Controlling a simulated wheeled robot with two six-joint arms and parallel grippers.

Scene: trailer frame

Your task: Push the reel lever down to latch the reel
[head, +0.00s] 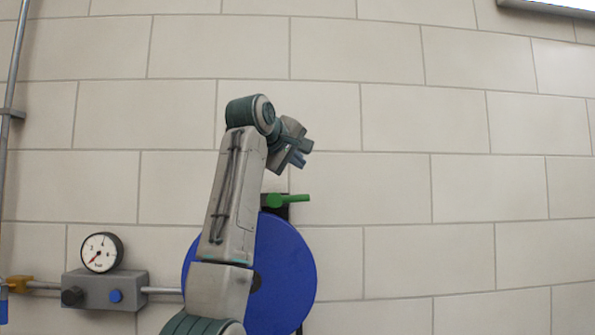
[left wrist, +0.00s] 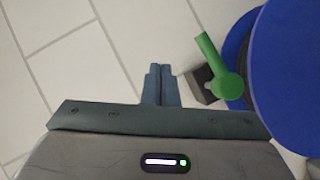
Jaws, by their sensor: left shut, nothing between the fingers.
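The reel is a large blue disc (head: 290,270) in front of the tiled wall, partly hidden behind my left arm. The green reel lever (head: 291,199) sits at its top on a dark bracket; its handle points right, roughly level. In the left wrist view the lever (left wrist: 221,76) lies right of the fingers, beside the blue reel (left wrist: 295,60). My left gripper (head: 299,160) is shut and empty, above the lever and apart from it in the head view. Its closed fingers show in the left wrist view (left wrist: 160,72). My right gripper is not in view.
A pressure gauge (head: 101,252) stands on a grey valve block (head: 105,290) with a pipe at the lower left. A vertical metal pipe (head: 14,90) runs along the left edge. The wall right of the reel is bare.

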